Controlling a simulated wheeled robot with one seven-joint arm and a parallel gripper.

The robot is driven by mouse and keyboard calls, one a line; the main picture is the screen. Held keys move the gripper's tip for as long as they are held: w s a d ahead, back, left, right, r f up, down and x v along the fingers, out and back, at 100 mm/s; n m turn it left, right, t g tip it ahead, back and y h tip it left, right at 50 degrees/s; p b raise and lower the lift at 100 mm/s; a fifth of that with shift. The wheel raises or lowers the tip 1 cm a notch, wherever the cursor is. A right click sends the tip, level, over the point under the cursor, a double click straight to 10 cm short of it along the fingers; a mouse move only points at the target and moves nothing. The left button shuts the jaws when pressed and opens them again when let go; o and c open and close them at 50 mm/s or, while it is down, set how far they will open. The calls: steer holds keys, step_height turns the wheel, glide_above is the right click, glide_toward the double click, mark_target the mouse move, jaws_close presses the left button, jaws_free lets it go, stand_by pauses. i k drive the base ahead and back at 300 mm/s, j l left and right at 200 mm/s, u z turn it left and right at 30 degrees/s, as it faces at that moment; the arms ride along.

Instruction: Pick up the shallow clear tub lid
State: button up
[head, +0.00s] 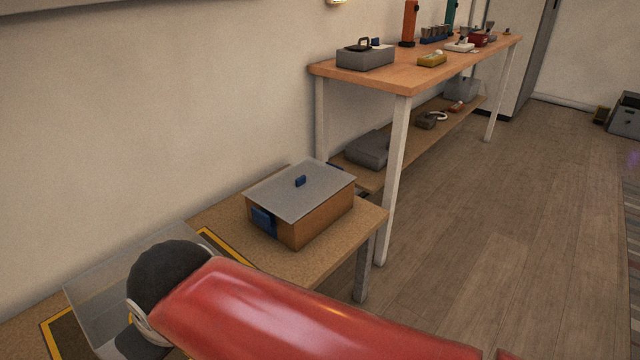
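A flat, greyish see-through lid (290,192) with a small blue knob (300,181) lies on a brown box (315,219) with a blue latch (264,219) on its front. The box stands on a low speckled tan table. At the lower left, a clear see-through piece (95,288) shows partly behind my arm, over a yellow-edged dark mat (62,335). I cannot tell whether this piece is a tub, a lid or both. My red and dark grey arm crosses the bottom and hides part of it. My gripper is not visible.
The low table (366,214) stands along the wall, with bare surface around the box. A taller workbench (385,83) behind it holds a grey toolbox (365,56), a yellow item (432,60) and several others. Its lower shelf holds a grey case (367,149). Wood floor on the right is clear.

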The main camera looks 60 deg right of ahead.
mark_target(289, 194)
steer(key=z, duration=1.75)
